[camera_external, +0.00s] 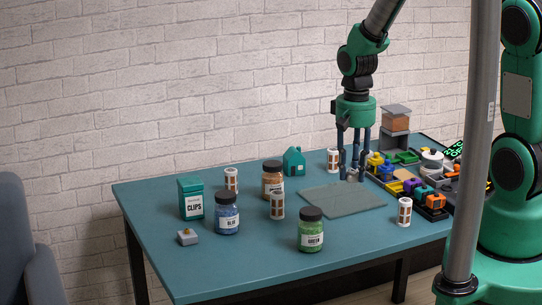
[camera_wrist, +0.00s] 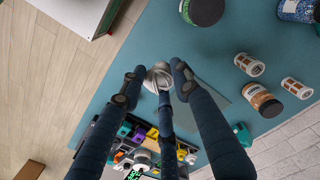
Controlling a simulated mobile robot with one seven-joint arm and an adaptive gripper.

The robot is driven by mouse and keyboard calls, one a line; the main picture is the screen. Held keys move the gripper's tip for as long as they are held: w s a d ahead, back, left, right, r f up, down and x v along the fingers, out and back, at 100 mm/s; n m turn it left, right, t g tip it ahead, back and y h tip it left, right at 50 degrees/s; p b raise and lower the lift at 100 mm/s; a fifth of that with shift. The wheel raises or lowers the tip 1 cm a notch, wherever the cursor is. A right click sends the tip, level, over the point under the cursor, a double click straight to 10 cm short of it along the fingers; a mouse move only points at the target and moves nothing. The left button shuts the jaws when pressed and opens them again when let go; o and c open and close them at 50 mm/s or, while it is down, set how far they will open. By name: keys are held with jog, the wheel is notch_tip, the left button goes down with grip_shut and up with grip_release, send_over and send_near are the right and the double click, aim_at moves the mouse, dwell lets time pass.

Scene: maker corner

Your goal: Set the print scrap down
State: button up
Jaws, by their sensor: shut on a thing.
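My gripper (camera_external: 353,172) points down near the back right corner of the grey-green mat (camera_external: 335,203). Its three dark fingers are shut on a small pale grey lump, which I take to be the print scrap (camera_external: 352,177). In the wrist view the print scrap (camera_wrist: 158,74) shows light grey and rounded between the fingertips of my gripper (camera_wrist: 155,84), partly hidden by them. It is low over the table, close to the mat's edge; I cannot tell whether it touches anything. The mat (camera_wrist: 214,90) also shows in the wrist view, partly behind a finger.
A sorting tray with colourful parts (camera_external: 410,183) is just right of my gripper. A white-and-brown spool (camera_external: 333,160) stands behind left. Jars, including a green one (camera_external: 311,232), and a clips box (camera_external: 190,198) stand left. The table's front middle (camera_external: 255,268) is clear.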

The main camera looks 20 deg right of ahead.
jog(key=w+a+r+n+p, duration=0.1)
jog(key=w+a+r+p, duration=0.15)
jog(key=w+a, duration=2.05)
jog(key=w+a+f+n+p, duration=0.15)
jog(key=w+a, duration=0.25)
jog(key=a, duration=0.7)
jog(key=w+a+f+p, duration=0.1)
jog(key=w+a+f, duration=0.25)
jog(key=a, duration=0.75)
jog(key=f, duration=0.4)
jog(key=shift+w+d+f, duration=0.25)
jog(key=shift+w+f, duration=0.05)
jog(key=shift+f, duration=3.1)
jog(key=shift+f, duration=0.1)
